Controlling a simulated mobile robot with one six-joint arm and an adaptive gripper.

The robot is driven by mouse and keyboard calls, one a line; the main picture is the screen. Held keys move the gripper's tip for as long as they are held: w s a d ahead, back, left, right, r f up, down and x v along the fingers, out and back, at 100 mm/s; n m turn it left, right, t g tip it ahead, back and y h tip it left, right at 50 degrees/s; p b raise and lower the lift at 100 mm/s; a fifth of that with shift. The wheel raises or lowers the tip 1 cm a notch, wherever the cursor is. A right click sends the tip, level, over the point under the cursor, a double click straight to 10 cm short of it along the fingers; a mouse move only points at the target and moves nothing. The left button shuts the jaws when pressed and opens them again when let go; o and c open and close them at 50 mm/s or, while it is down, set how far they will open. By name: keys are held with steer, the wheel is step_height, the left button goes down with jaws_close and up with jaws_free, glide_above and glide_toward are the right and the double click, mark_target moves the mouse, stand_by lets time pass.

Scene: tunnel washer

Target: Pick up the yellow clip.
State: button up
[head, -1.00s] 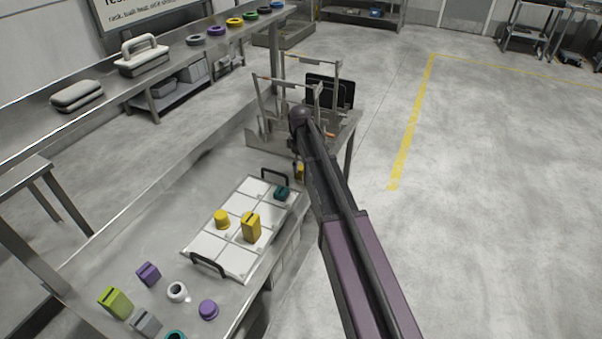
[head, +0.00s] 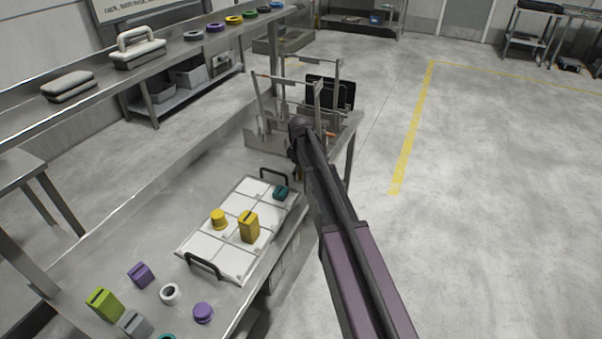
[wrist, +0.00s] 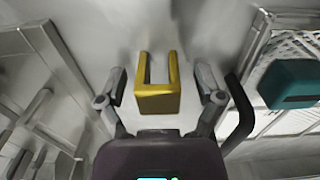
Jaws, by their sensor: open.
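The yellow clip (wrist: 158,98) is a U-shaped piece with two prongs, seen in the wrist view. It stands between the two fingers of my gripper (wrist: 160,78), which is open, with a gap visible on each side of the clip. In the head view my arm hides most of the gripper and the clip, at the far end of the bench by the metal rack.
A white tray (head: 205,249) with black handles holds a yellow slotted block (head: 248,227), a yellow round piece (head: 218,219) and a teal block (head: 281,192). The teal block also shows in the wrist view (wrist: 291,83). A metal rack (head: 262,138) stands beyond.

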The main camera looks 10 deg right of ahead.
stand_by(0.3)
steer(key=c, duration=1)
steer(key=shift+c, duration=0.2)
steer(key=shift+r, duration=0.1)
step_height(320, 180, up, 3)
steer(key=p, duration=0.3)
steer(key=shift+r, duration=0.15)
steer(key=shift+s+r+p, duration=0.2)
steer(key=shift+r+p, duration=0.1)
steer(key=shift+p, duration=0.25)
steer(key=s, duration=1.5)
steer(key=shift+s+a+r+p, duration=0.15)
steer(key=shift+s+r+p, duration=0.2)
steer(key=shift+r+p, duration=0.1)
